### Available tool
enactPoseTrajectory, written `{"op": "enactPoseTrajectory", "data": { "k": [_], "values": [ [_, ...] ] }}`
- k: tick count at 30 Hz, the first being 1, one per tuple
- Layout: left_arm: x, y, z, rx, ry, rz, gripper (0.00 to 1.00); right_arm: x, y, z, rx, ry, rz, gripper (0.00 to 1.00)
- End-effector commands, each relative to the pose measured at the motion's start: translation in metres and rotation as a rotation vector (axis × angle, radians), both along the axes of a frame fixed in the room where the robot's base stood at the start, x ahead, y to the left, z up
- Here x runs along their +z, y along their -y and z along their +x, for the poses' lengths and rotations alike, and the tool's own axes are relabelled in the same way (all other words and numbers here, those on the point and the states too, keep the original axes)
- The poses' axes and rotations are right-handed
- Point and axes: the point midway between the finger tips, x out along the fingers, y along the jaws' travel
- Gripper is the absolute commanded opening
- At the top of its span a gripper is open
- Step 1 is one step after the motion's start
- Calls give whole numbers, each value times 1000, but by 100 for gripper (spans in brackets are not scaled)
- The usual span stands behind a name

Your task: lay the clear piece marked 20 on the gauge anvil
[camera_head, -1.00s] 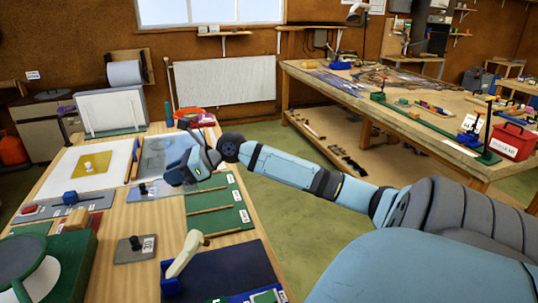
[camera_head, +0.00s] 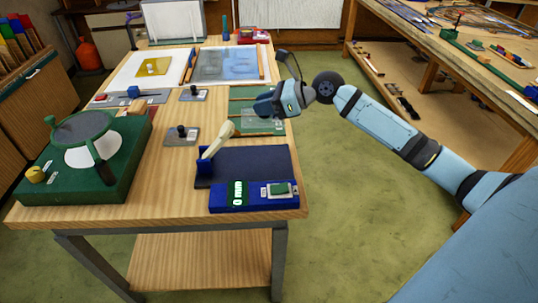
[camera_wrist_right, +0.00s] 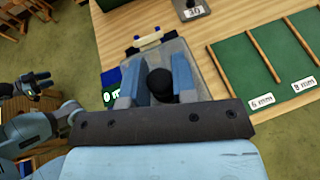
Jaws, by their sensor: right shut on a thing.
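My right gripper (camera_head: 268,107) is shut on the black knob (camera_wrist_right: 160,82) of a clear, greyish piece (camera_wrist_right: 188,57). In the head view this piece (camera_head: 262,123) is see-through, with the green board under it. I cannot read its mark. The blue gauge (camera_head: 225,196) stands at the table's near right corner, with a dark blue plate (camera_head: 250,165) and a cream lever (camera_head: 217,139) tilted up. Its green display also shows in the right wrist view (camera_wrist_right: 115,100). My left gripper (camera_wrist_right: 35,85) seems to show small at the wrist view's left edge; its jaws are unclear.
The green slotted board (camera_head: 243,92) lies under the right gripper. A grey knobbed piece (camera_head: 171,138) with a number label, perhaps 20 or 30, lies left of the lever. Another knobbed piece (camera_head: 198,96) is behind it. A green turntable-like device (camera_head: 70,182) fills the left corner.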

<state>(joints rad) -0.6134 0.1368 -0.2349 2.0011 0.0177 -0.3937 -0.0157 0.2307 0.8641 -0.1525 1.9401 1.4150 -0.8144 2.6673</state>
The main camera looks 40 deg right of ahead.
Motion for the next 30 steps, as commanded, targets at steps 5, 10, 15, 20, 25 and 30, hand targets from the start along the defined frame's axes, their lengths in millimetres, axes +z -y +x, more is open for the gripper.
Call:
{"op": "enactPoseTrajectory", "data": {
  "k": [5,10,15,20,25,30],
  "values": [
    [-5,0,1,1,-5,-3,43,-53,0,-1,-1,-5,4,8],
    [-9,1,1,4,-10,-7,43,-94,1,0,-2,-3,2,8],
    [-11,1,2,6,-12,-10,43,-116,0,0,-1,0,1,8],
    [-11,1,2,7,-11,-12,43,-126,0,0,-1,0,1,8],
    [-15,2,2,9,-13,-15,43,-152,0,0,-2,-2,2,8],
    [-15,2,3,11,-16,-17,43,-162,1,0,-2,1,0,8]
  ]
}}
